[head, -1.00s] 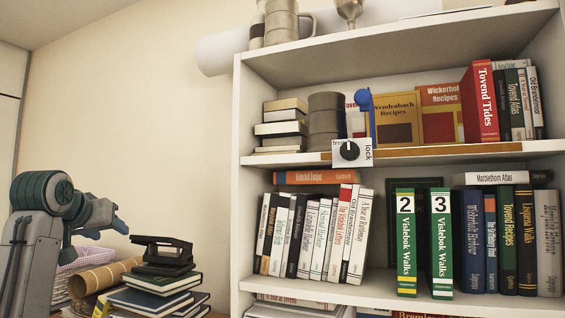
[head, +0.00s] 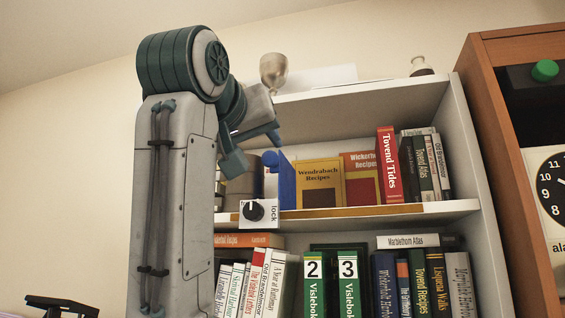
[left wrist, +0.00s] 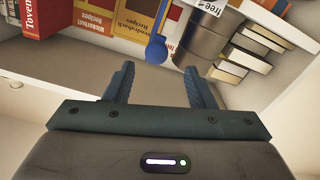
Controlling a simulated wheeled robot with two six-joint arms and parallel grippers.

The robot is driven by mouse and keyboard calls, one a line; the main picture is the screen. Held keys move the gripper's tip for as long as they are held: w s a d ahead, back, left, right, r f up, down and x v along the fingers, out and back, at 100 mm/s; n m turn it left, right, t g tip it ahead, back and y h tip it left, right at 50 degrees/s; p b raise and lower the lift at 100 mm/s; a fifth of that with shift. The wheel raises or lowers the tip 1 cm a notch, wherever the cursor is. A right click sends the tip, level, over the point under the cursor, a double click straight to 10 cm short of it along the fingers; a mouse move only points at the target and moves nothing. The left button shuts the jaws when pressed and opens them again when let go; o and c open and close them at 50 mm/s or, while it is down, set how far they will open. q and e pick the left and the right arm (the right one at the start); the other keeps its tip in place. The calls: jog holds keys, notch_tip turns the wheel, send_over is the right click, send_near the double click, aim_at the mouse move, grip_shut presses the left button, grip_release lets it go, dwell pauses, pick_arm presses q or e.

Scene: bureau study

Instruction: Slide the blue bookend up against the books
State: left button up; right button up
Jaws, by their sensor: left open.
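The blue bookend (head: 287,186) stands upright on the upper shelf, with a round blue knob at its top left. It also shows in the left wrist view (left wrist: 157,47), where the knob lies just beyond the space between my fingers. Further right stands the red Tovend Tides (head: 389,167) with several upright books, apart from the bookend. My left gripper (head: 251,149) is open and empty, above and left of the bookend. My right gripper is not in view.
A stack of books (left wrist: 245,55) and a grey cylinder stand left of the bookend. A wooden cabinet (head: 500,150) with a clock stands at right.

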aim_at(274, 172)
pick_arm(q)
jog(key=p+x, duration=0.1)
jog(key=x, duration=0.4)
jog(key=p+x, duration=0.1)
jog(key=x, duration=0.2)
jog(key=shift+s+d+p, duration=0.15)
jog(key=shift+d+p, duration=0.2)
jog(key=shift+d, duration=0.05)
jog(key=shift+w+a, duration=0.1)
jog(key=shift+w, duration=0.5)
jog(key=shift+w+f, duration=0.1)
grip_shut()
